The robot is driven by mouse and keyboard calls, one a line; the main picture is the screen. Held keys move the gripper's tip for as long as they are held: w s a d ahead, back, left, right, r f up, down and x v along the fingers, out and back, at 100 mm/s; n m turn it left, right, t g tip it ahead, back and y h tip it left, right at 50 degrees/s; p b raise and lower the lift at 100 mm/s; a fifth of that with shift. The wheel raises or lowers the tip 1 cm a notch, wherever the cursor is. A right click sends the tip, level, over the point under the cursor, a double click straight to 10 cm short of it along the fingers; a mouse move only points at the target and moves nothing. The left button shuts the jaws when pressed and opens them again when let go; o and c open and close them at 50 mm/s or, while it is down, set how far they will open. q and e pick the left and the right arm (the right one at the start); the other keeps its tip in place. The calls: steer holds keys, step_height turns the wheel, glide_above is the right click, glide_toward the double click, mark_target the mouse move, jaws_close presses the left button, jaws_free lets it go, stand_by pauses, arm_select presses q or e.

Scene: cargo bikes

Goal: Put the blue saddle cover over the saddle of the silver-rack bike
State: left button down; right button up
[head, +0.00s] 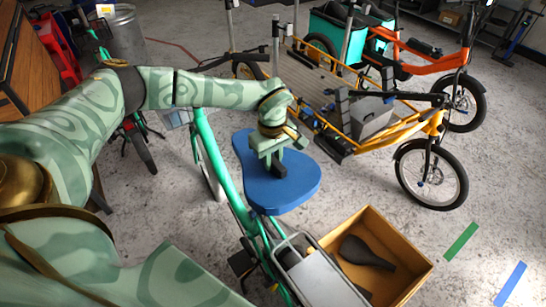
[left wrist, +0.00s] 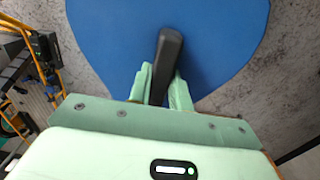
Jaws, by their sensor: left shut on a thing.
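The blue saddle cover (head: 290,193) is above the place of the saddle on the green bike (head: 215,165), which has a silver rack (head: 318,277) behind. That saddle is hidden under the cover; I cannot tell whether they touch. My left gripper (head: 271,158) is over the cover. In the left wrist view, the fingers (left wrist: 163,88) are shut on a dark upright tab (left wrist: 168,52) on top of the blue cover (left wrist: 215,40). My right gripper is not in view.
A wooden box (head: 425,266) with a loose black saddle (head: 365,253) stands right of the silver rack. A yellow cargo bike (head: 365,133) is to the right, an orange one (head: 435,55) behind it. Floor at the right, near green tape (head: 461,241), is clear.

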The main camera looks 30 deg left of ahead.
arm_select(q)
steer(key=shift+f, duration=0.3)
steer(key=c, duration=1.2)
jaws_free()
steer(key=shift+r, duration=0.1)
step_height(320, 180, up, 16)
steer(key=p, duration=0.1)
steer(key=shift+a, duration=0.15)
